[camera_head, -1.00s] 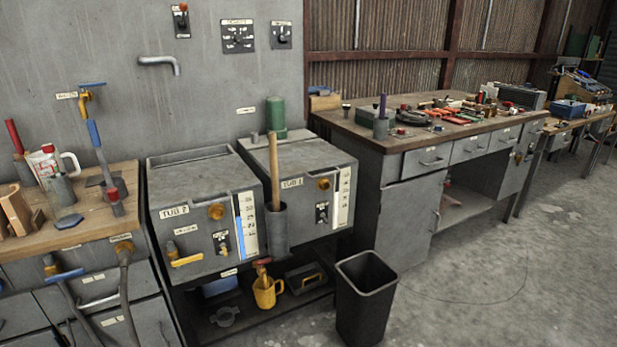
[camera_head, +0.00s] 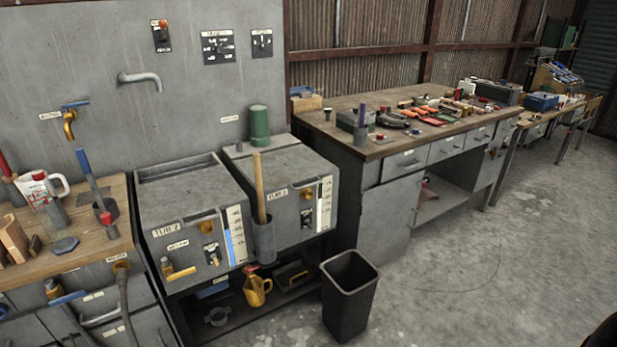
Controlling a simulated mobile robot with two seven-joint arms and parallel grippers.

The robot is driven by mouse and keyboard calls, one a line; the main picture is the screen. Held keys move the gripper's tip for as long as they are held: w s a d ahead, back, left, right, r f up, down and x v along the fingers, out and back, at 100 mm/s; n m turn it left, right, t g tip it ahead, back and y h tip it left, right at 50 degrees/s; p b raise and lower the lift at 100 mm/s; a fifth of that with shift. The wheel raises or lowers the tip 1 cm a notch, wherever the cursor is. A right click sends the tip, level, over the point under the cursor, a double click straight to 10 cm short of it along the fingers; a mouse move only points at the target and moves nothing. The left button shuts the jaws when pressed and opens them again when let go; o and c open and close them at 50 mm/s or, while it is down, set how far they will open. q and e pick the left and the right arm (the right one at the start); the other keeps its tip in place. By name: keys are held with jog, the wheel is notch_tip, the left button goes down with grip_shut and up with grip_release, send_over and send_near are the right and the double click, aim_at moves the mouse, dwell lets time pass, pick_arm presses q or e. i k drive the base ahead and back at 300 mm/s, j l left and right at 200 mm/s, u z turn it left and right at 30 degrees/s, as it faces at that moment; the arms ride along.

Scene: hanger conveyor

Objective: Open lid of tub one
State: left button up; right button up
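Two grey box-shaped tubs stand side by side against the wall. The right one (camera_head: 284,172) has a label that seems to read TUB 1, an orange knob (camera_head: 306,194), a small switch and a level scale. Its flat grey lid (camera_head: 282,163) looks shut. The left one (camera_head: 192,212) has a label that seems to read TUB 2, an orange knob and a yellow-handled tap. Its lid also lies flat, with a recess along the back edge. A holder with a wooden handle (camera_head: 259,188) partly hides the right tub's front left. Neither gripper is in view.
A black bin (camera_head: 348,295) stands on the floor before the right tub. A yellow jug (camera_head: 257,290) is on the shelf below. A green cylinder (camera_head: 259,125) stands behind the right tub. Workbenches flank the tubs; the right one (camera_head: 345,130) holds tools. Floor at right is clear.

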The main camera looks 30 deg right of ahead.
aim_at(288, 166)
jog(key=i+l+z, duration=0.1)
jog(key=l, duration=0.3)
jog(key=i+l, duration=0.3)
jog(key=i+l+z, duration=0.15)
jog(key=l, duration=0.3)
jog(key=i+l, duration=0.3)
jog(key=l+z, duration=0.05)
jog(key=l, duration=0.05)
